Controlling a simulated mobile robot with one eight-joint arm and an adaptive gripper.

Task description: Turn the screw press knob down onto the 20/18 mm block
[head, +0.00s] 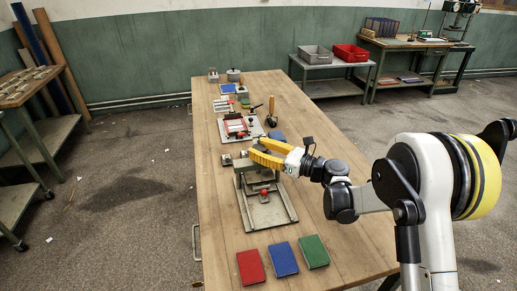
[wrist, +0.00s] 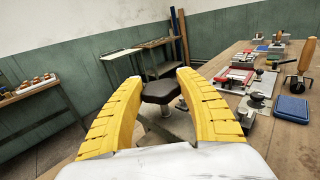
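The screw press (head: 267,212) is a grey metal frame on a base plate, standing on the near part of the wooden bench. A small red ball (head: 263,193) shows low on it. My gripper (head: 258,153) has yellow fingers over the top of the press. In the wrist view, a dark knob (wrist: 162,92) on a light metal stem sits between my fingers (wrist: 158,80). The fingers stand apart on both sides of it; the right one looks very close, and I cannot tell whether it touches. In the head view my fingers hide the knob. I cannot make out the 20/18 mm block.
Red (head: 251,267), blue (head: 283,259) and green (head: 313,251) flat pieces lie in front of the press. Behind it are a blue piece (head: 277,136), a red-and-white fixture (head: 238,126) and a wooden-handled tool (head: 271,107).

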